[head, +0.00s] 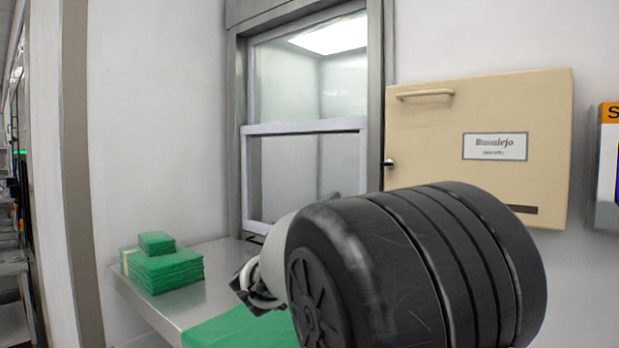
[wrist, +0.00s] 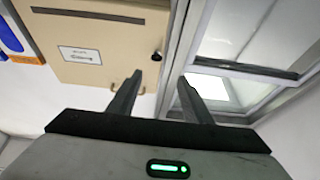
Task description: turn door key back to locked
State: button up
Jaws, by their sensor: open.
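A beige cabinet door (head: 430,135) hangs on the wall, and it also shows, turned over, in the wrist view (wrist: 105,30). A small dark key or knob (head: 389,163) sits at the door's left edge in the head view. In the wrist view the key (wrist: 156,56) is just beyond my fingertips. Its turn angle is too small to tell. My gripper (wrist: 160,75) is open and empty, with its two fingers apart and pointing toward the cabinet's edge and the window frame. In the head view my arm hides most of the gripper.
A sliding pass-through window (head: 305,125) in a metal frame stands left of the cabinet. Green folded cloths (head: 165,270) lie stacked on a steel counter (head: 225,262), beside a green mat (head: 240,328). The cabinet has a pull handle (head: 425,94). An orange-topped box (head: 608,165) hangs at the right.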

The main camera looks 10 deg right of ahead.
aim_at(387, 164)
jog(key=p+x, duration=0.2)
jog(key=x, duration=1.5)
jog(key=shift+s+d+r, duration=0.2)
jog(key=shift+d, duration=0.05)
jog(key=shift+c, duration=0.2)
jog(key=shift+m, duration=0.3)
jog(key=c, duration=1)
